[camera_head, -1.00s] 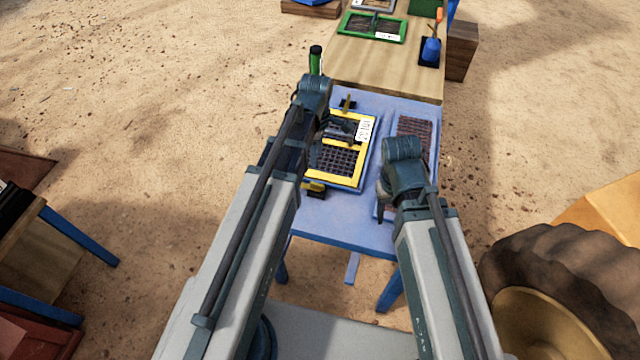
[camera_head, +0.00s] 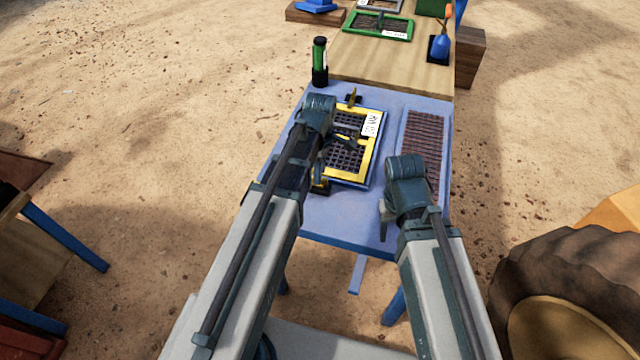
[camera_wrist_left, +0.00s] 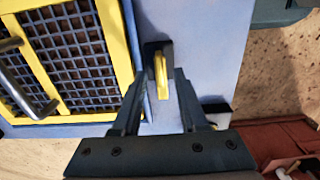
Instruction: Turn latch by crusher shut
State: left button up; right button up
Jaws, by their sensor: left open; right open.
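The yellow-framed mesh panel (camera_head: 365,160) with a dark handle lies on the blue table. A yellow latch on a black base (camera_head: 320,188) sits at its near edge, partly hidden by my left arm. In the left wrist view this latch (camera_wrist_left: 161,75) lies beside the yellow frame (camera_wrist_left: 118,45), roughly along its edge and not over it. My left gripper (camera_wrist_left: 157,95) is open, with its fingers on either side of the latch. A second yellow latch (camera_head: 353,98) stands at the panel's far edge. My right gripper (camera_head: 385,220) is open and empty above the table's right side.
A brown ribbed panel (camera_head: 424,140) lies on the right of the blue table (camera_head: 345,230). A green and black cylinder (camera_head: 320,62) stands at the far left corner.

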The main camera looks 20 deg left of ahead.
pick_arm(q)
notch_tip(320, 180, down, 2)
jog(key=shift+f+b, duration=0.15)
jog(key=shift+b, duration=0.5)
grip_shut()
